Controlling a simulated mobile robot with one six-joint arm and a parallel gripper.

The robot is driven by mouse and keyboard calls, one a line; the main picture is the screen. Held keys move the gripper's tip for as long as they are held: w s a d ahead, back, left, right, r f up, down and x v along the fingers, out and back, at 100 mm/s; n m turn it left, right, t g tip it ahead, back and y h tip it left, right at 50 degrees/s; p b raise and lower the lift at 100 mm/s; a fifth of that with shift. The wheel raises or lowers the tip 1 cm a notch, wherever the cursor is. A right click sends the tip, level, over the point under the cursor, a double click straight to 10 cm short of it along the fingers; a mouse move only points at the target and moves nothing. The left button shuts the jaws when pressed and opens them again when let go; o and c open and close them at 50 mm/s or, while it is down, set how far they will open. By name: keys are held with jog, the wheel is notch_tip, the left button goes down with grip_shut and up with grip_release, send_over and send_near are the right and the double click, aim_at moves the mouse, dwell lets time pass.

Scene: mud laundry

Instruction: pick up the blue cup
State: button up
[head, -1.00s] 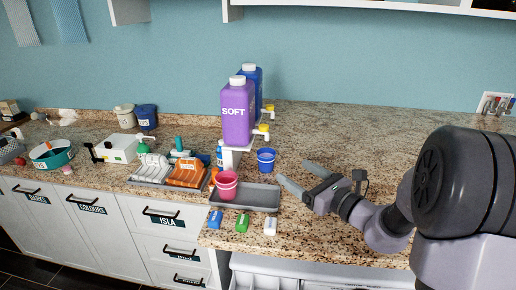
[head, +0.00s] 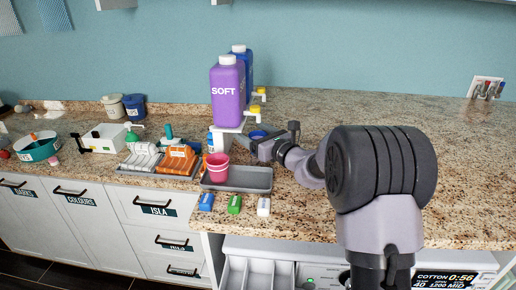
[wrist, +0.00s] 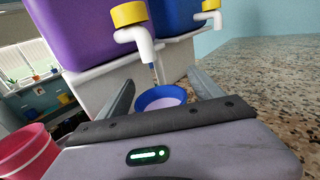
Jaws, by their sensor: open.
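The blue cup (wrist: 161,98) stands upright in the wrist view, between the two fingers of my open gripper (wrist: 160,95). Its rim and pale inside show; its lower part is hidden behind the gripper body. In the head view only part of the blue cup (head: 257,134) shows, behind my gripper (head: 255,142). The fingers reach along either side of the cup. I cannot tell whether they touch it.
A pink cup (head: 217,166) stands on a grey tray (head: 250,179), also at left in the wrist view (wrist: 25,150). A purple SOFT bottle (head: 228,95) and a blue bottle (head: 249,70) stand on a white stand, taps overhanging the blue cup. Counter to the right is clear.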

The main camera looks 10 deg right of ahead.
jog(key=c, duration=1.5)
